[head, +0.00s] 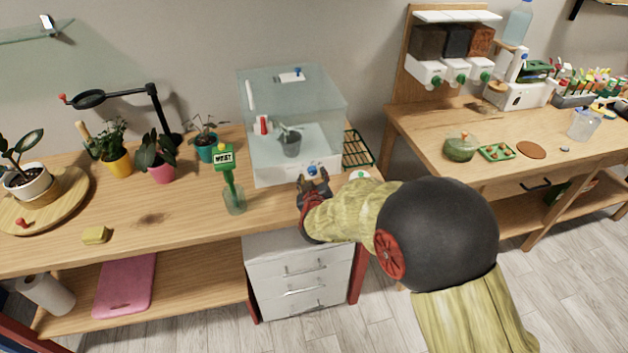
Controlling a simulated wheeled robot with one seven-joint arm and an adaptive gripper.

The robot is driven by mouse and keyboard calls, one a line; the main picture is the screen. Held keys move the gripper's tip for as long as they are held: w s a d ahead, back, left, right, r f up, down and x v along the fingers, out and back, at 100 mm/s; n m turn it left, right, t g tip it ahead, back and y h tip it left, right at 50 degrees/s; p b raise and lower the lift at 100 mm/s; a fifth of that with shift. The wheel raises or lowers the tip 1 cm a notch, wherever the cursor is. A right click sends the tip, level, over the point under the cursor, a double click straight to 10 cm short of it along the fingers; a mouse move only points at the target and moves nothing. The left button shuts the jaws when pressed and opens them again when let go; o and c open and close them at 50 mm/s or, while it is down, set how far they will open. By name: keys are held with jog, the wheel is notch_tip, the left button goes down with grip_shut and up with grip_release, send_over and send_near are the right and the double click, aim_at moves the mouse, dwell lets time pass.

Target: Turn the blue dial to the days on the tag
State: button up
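The blue dial (312,169) is on the white front base of a clear glass case (340,110). My gripper (313,178) is just in front of it, with its fingers apart and nothing seen between them. I cannot tell whether a fingertip touches the dial. The dial's marks are too small to read.
A small potted plant (290,143) stands inside the case. A dark green wire rack (357,149) is right of it. Potted plants, a black magnifier lamp (158,112) and a yellow sponge (96,235) are on the left of the table. A second table (430,130) is at the right.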

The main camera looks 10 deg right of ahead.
jog(key=shift+w+d+f, duration=0.15)
jog(key=shift+w+f, duration=0.05)
jog(key=shift+w, duration=0.5)
jog(key=c, duration=0.3)
grip_shut()
